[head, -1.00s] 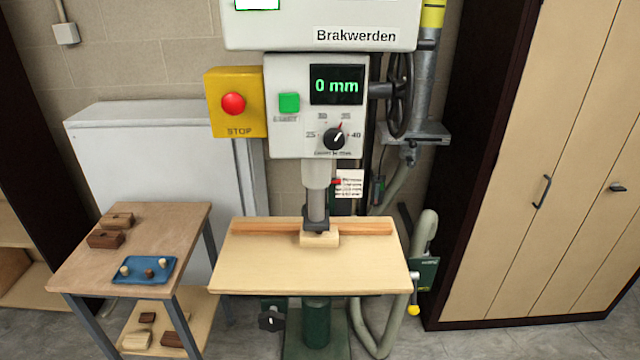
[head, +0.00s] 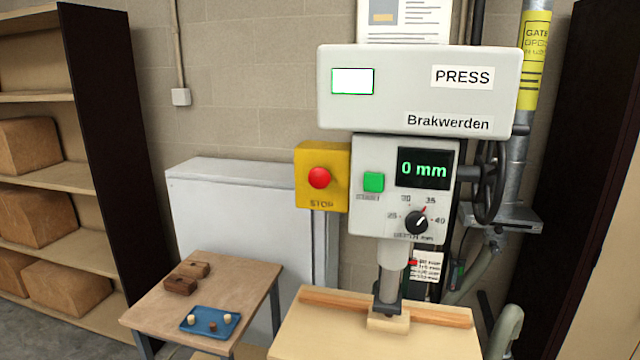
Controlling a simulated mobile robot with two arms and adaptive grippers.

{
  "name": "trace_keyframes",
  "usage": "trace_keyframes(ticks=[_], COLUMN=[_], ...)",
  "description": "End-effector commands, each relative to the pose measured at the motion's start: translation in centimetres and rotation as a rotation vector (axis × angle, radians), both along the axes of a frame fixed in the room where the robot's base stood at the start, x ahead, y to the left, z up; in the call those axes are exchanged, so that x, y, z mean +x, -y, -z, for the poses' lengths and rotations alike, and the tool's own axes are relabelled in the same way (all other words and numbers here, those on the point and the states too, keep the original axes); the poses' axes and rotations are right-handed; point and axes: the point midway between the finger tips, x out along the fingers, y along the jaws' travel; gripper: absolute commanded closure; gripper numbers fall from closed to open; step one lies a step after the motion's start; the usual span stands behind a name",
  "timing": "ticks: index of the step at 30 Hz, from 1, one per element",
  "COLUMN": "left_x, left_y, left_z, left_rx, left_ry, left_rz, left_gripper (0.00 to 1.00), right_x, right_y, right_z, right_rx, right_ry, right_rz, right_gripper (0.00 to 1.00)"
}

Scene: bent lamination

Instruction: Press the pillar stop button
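The stop button (head: 319,178) is a round red knob on a yellow box (head: 322,197) marked STOP. The box sits at the left of the press's control panel (head: 377,215), slightly left of its green button (head: 373,182). The panel's display (head: 424,168) reads 0 mm. Neither of my grippers is in the head view, and nothing covers the red button.
The press table (head: 380,338) with a wooden fence stands below the panel. A side table (head: 243,275) with brown blocks and a blue tray (head: 209,322) stands at left. A grey cabinet (head: 240,205) is behind it. Shelves with boxes (head: 45,210) stand far left.

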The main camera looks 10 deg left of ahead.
Motion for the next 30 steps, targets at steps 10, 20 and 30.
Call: trace_keyframes(ticks=[10,20,30], left_x=[1.30,0.68,0.52], left_y=[1.03,0.63,0.44], left_z=[-0.13,-0.07,-0.05], left_rx=[-0.014,-0.009,-0.006], left_ry=[0.021,0.011,0.008], left_rz=[-0.001,0.002,0.002], left_gripper=[1.00,1.00,1.00], right_x=[0.73,0.26,0.12], right_y=[0.70,0.78,0.73], right_z=[-0.08,-0.06,-0.03], right_rx=[-0.007,-0.009,-0.009], right_ry=[0.012,0.005,0.002], right_rz=[0.005,0.004,0.003], right_gripper=[0.52,0.52,0.52])
